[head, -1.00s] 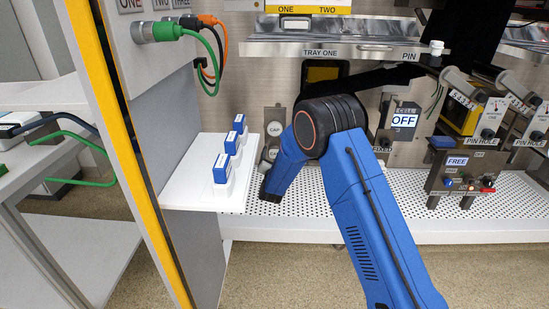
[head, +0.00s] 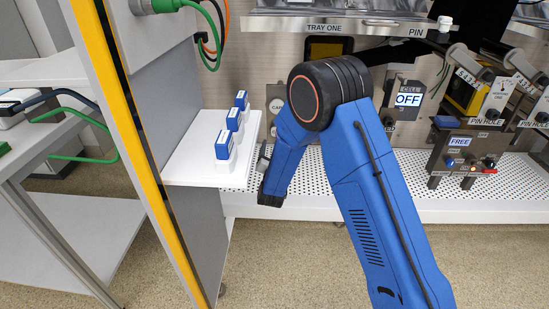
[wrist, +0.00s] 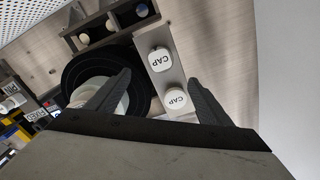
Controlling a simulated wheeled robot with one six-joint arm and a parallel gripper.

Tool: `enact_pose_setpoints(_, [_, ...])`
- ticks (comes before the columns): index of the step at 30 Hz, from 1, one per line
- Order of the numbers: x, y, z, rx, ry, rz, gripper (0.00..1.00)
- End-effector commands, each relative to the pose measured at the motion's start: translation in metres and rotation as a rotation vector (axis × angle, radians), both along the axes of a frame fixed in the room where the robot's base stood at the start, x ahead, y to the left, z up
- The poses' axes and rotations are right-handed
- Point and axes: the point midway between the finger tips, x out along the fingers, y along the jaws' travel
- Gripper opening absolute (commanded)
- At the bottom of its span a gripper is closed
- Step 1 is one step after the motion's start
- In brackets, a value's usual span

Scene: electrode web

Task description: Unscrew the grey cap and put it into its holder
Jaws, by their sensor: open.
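In the wrist view my gripper (wrist: 160,76) is open, its two dark fingers apart with nothing held between them. I cannot tell which piece is the grey cap. In the head view a CAP plate (head: 277,105) is partly hidden by my arm.
A white shelf (head: 190,165) with several blue-and-white boxes stands left of my arm. A perforated white bench (head: 400,196) runs behind it. Tray one (head: 345,29) hangs above, and a control box marked FREE (head: 460,150) stands to the right. The yellow-edged panel is at the left.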

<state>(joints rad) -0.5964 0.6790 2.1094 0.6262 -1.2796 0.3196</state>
Motion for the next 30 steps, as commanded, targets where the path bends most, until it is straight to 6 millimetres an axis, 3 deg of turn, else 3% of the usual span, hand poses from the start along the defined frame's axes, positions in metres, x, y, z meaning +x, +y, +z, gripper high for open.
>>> enact_pose_setpoints(3, [-0.02,0.001,0.0,-0.001,-0.001,0.001,0.74])
enact_pose_setpoints(10, [-0.039,0.0,0.0,-0.001,-0.001,0.001,0.74])
enact_pose_setpoints(30, [-0.041,0.0,0.0,0.0,-0.001,-0.001,0.74])
